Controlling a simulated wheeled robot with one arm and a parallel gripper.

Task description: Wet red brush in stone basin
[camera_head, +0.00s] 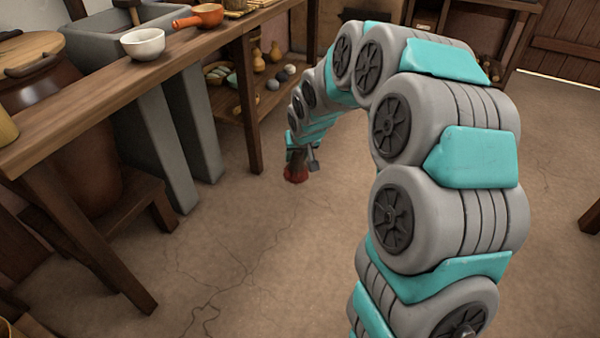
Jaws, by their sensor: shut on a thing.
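My gripper (303,160) hangs low at the end of my arm, in the middle of the view, and points down. It is shut on a red brush (296,174), whose red part shows just below the jaws. The rest of the brush is hidden by the gripper or too small to make out. The grey stone basin (90,50) stands at the upper left, behind the wooden counter, on thick grey legs. The gripper and brush are well to the right of the basin and lower than its rim. The inside of the basin is mostly hidden.
A white bowl (142,44) and an orange pan (205,15) stand on the wooden counter (90,95) at the left. A large brown lidded jar (50,85) stands behind it. A lower shelf (245,115) holds gourds and bowls. The floor around the gripper is clear.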

